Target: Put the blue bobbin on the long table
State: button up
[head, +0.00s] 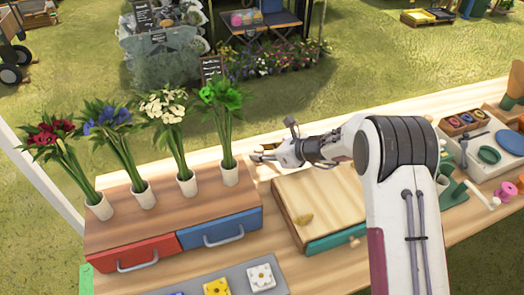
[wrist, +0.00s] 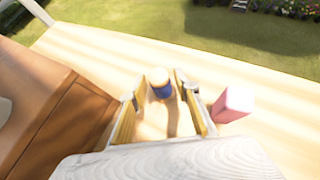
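The blue bobbin (wrist: 160,84), with a pale top and blue lower body, stands upright on pale wood in the wrist view. My gripper (wrist: 158,92) is open, its two yellowish fingers apart with the bobbin between or just beyond their tips; I cannot tell whether they touch it. In the head view my gripper (head: 262,156) is low behind the wooden chest, right of the green flowers, and I cannot make out the bobbin there. The long wooden table (head: 395,112) runs across the head view; its pale top also shows in the wrist view (wrist: 85,50).
A pink block (wrist: 233,103) stands right of the fingers. A chest with red and blue drawers (head: 150,215) bears several flower vases on the left. A wooden box (head: 330,195) with a green drawer is in front. Grass lies beyond the table edge.

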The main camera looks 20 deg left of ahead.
jog(key=shift+r, duration=0.1)
dwell(0.3)
jog(key=shift+r, duration=0.1)
jog(key=v, duration=1.2)
dwell(0.8)
